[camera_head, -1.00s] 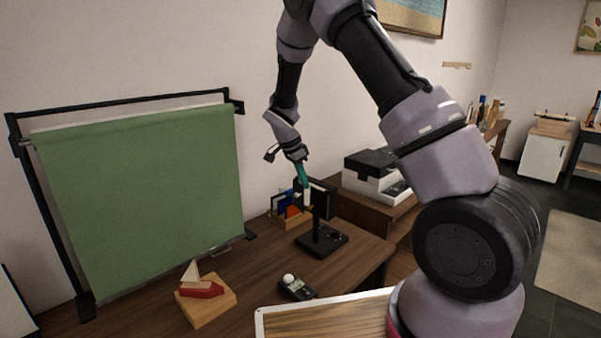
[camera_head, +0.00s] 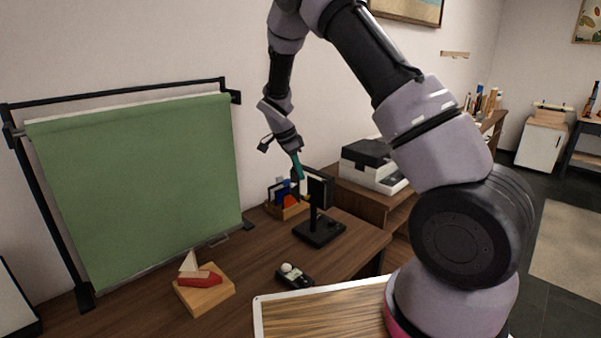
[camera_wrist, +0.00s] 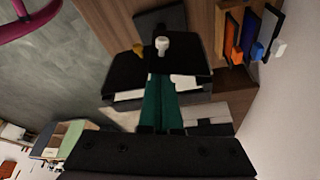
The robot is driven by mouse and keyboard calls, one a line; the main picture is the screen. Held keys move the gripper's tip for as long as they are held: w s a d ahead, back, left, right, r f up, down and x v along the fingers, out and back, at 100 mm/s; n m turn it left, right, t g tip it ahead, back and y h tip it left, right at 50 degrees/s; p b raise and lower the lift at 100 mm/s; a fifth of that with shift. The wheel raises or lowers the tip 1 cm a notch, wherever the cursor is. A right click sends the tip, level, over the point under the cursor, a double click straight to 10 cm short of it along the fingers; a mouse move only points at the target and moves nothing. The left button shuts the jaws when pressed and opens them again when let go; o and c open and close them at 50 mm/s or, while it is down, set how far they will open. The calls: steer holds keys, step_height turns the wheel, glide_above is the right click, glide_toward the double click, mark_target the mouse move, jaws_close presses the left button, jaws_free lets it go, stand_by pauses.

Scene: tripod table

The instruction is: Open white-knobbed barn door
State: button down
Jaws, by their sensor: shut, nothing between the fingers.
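A small black lamp with barn doors (camera_head: 319,192) stands on a black base (camera_head: 318,231) on the wooden table. In the wrist view, dark door panels (camera_wrist: 125,72) lie on both sides of my fingers, with pale strips showing beneath. A white knob (camera_wrist: 162,44) stands just beyond my fingertips, with a brass-coloured knob (camera_wrist: 138,48) to its left. My gripper (camera_head: 299,177) has teal fingers, shut together and empty, above the lamp's left part. The fingers (camera_wrist: 162,78) point towards the white knob; I cannot tell whether they touch a door. How far the doors stand open is unclear.
A wooden holder (camera_head: 287,208) with coloured cards stands behind the lamp. A green backdrop on a frame (camera_head: 140,185), a toy boat (camera_head: 203,283) and a small dark device with a white dome (camera_head: 293,277) are to the left and front. A printer (camera_head: 372,165) stands behind right.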

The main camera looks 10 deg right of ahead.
steer(key=a+m, duration=0.1)
steer(key=m, duration=0.1)
steer(key=a+m+g, duration=0.1)
steer(key=m, duration=0.1)
steer(key=shift+s, duration=0.15)
steer(key=shift+w+a+m+g+y, duration=0.45)
steer(key=shift+a+m, duration=0.3)
steer(key=shift+m, duration=0.9)
steer(key=shift+w+a+m+g+y, duration=0.25)
steer(key=shift+a+m+g, duration=0.45)
steer(key=shift+m, duration=0.9)
steer(key=shift+w+a+m+g+y, duration=0.2)
steer(key=shift+w+a+m+g, duration=0.2)
steer(key=shift+a+m, duration=0.85)
steer(key=shift+d+m, duration=0.4)
steer(key=shift+m, duration=0.1)
steer(key=shift+a, duration=0.15)
